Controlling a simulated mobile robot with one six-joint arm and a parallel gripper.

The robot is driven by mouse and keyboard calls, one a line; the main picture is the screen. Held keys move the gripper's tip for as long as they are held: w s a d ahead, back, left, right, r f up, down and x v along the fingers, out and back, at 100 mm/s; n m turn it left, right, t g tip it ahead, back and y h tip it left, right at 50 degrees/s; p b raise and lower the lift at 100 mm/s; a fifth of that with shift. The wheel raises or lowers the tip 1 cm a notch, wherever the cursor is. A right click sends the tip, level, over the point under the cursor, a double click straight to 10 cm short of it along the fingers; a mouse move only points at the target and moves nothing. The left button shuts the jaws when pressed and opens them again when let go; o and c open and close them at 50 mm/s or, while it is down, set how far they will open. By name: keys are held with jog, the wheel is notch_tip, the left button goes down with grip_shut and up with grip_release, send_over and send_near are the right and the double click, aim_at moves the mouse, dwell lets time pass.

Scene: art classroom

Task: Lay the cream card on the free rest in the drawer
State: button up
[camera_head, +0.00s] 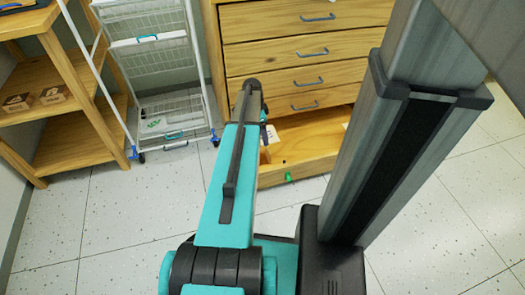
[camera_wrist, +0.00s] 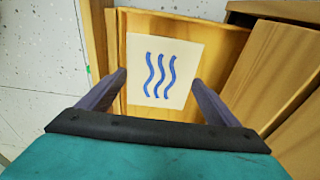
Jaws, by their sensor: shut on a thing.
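The cream card (camera_wrist: 182,52), marked with three blue wavy lines, lies between the two fingers of my gripper (camera_wrist: 160,82) in the wrist view. My gripper is shut on it by its side edges. The open wooden drawer (camera_wrist: 222,36) is behind the card in that view. I cannot make out the free rest or the gap between card and drawer floor.
The wooden cabinet (camera_head: 290,48) has several closed drawers above the open one. A white wire rack (camera_head: 155,70) and a wooden shelf (camera_head: 62,88) stand to the left. A green piece (camera_head: 288,177) is on the drawer front. The tiled floor (camera_head: 120,225) at left is clear.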

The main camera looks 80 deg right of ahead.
jog(key=shift+f+b, duration=1.15)
jog(key=shift+f, duration=1.35)
jog(key=shift+f+b, duration=1.15)
jog(key=shift+f, duration=1.3)
jog(key=shift+f, duration=0.1)
jog(key=o, duration=0.9)
jog(key=r+p, duration=0.2)
jog(key=r, duration=0.2)
jog(key=w+r+p, duration=0.1)
jog(key=r, duration=0.3)
jog(key=r+p, duration=0.2)
jog(key=r, duration=0.2)
jog(key=shift+w+a+p, duration=0.3)
jog(key=shift+w+a, duration=0.05)
jog(key=shift+a, duration=0.05)
